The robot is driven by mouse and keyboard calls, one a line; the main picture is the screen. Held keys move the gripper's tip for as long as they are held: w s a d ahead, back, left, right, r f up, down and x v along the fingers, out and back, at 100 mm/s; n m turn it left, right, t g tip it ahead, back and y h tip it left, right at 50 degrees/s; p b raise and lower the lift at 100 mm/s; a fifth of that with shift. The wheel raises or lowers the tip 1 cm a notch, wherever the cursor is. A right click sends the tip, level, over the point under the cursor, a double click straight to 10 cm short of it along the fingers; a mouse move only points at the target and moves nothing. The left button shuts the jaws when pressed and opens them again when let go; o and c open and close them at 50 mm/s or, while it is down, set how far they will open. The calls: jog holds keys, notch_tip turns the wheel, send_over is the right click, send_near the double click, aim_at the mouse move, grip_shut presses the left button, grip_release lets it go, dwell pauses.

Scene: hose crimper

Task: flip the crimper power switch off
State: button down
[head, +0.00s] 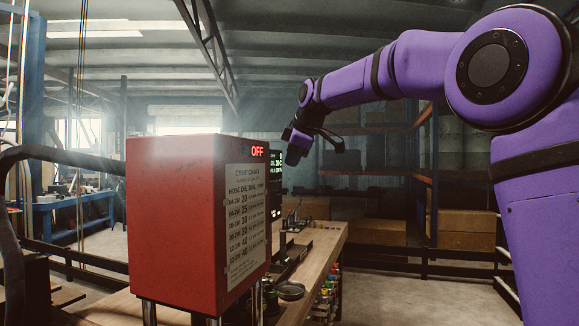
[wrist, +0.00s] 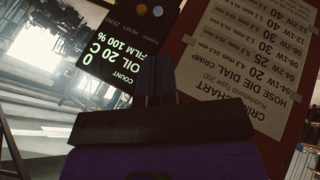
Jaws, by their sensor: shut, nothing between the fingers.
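The crimper (head: 170,215) is a red box on legs at the left of the head view. I cannot make out the power switch itself in either view. My gripper (head: 290,158) is beyond the box's upper right edge, close to the dark display panel (head: 276,172); contact cannot be told. In the wrist view my gripper (wrist: 153,72) is shut and empty, between the upside-down display panel (wrist: 118,55) and the crimp chart (wrist: 235,65).
A wooden bench (head: 322,245) runs back beneath the crimper, with small tools and a round dish (head: 290,291) on it. A black hose (head: 60,153) curves at the left. Shelving with boxes (head: 465,219) stands behind at right. Open floor (head: 400,285) lies right of the bench.

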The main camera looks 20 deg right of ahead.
aim_at(280, 191)
jog(key=x, duration=0.8)
jog(key=shift+w+f, duration=0.15)
jog(key=shift+f, duration=0.05)
jog(key=shift+d+f+t+y, duration=0.25)
jog(key=shift+f+t+y, duration=0.05)
jog(key=shift+t+y, duration=0.2)
dwell(0.4)
jog(key=shift+s+d+f+m+t+y, duration=0.15)
jog(key=shift+s+f+m+t+y, duration=0.1)
jog(key=shift+f+t+y, duration=0.2)
jog(key=shift+s+d+f+m+t+y, duration=0.15)
jog(key=shift+s+f+m+t+y, duration=0.1)
jog(key=shift+f+t+y, duration=0.15)
jog(key=shift+r, duration=0.15)
jog(key=shift+r, duration=0.7)
